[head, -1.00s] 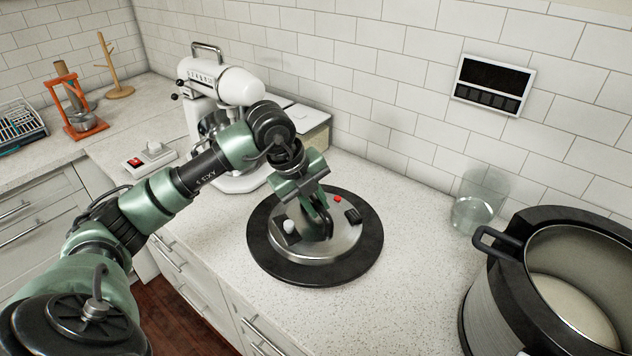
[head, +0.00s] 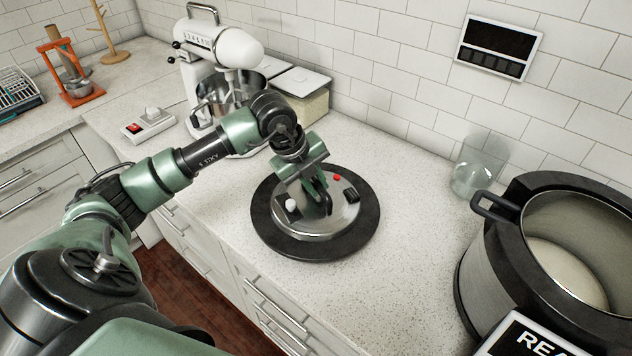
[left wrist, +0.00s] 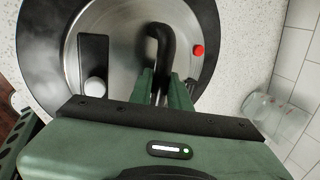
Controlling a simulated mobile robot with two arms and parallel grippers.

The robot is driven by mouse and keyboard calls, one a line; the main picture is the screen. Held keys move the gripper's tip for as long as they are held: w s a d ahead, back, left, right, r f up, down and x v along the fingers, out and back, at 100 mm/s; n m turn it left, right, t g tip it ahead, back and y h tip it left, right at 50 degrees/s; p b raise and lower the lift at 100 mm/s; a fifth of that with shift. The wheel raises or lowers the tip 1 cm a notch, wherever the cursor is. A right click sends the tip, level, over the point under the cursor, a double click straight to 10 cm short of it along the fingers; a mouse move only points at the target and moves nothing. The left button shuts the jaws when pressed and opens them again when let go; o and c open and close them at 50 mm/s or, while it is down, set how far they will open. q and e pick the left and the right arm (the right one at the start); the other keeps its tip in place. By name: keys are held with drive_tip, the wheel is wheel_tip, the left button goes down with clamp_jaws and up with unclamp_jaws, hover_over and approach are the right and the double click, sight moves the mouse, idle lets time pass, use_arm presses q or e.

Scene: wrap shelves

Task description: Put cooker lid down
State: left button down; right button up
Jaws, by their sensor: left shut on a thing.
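The cooker lid (head: 340,222) is a round steel disc with a wide black rim, a red button and a white knob. It is at the counter's middle in the head view, lying flat at or very near the surface; I cannot tell whether it touches. My left gripper (head: 318,200) comes down on it from above and is shut on its black handle. In the left wrist view the fingers (left wrist: 160,88) close around the handle (left wrist: 160,48) of the lid (left wrist: 122,30). The open cooker (head: 500,265) stands at the right, with a pale inside. My right gripper is out of view.
A white stand mixer (head: 222,50) and a lidded container (head: 300,90) stand behind the lid. A glass jar (head: 478,168) is near the wall, left of the cooker. A switch box (head: 148,126) is at the left. Speckled counter (head: 410,225) is free between lid and cooker.

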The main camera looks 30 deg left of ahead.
use_arm(q)
drive_tip(key=shift+f+b, duration=0.2)
drive_tip(key=shift+b, duration=0.1)
drive_tip(key=c, duration=1.7)
unclamp_jaws()
drive_tip(key=shift+s+f, duration=0.15)
drive_tip(key=o, duration=0.4)
drive_tip(key=shift+r+p, duration=0.5)
drive_tip(key=shift+r, duration=0.05)
drive_tip(key=b+v, duration=0.2)
drive_tip(key=v, duration=1)
drive_tip(key=shift+r, duration=0.1)
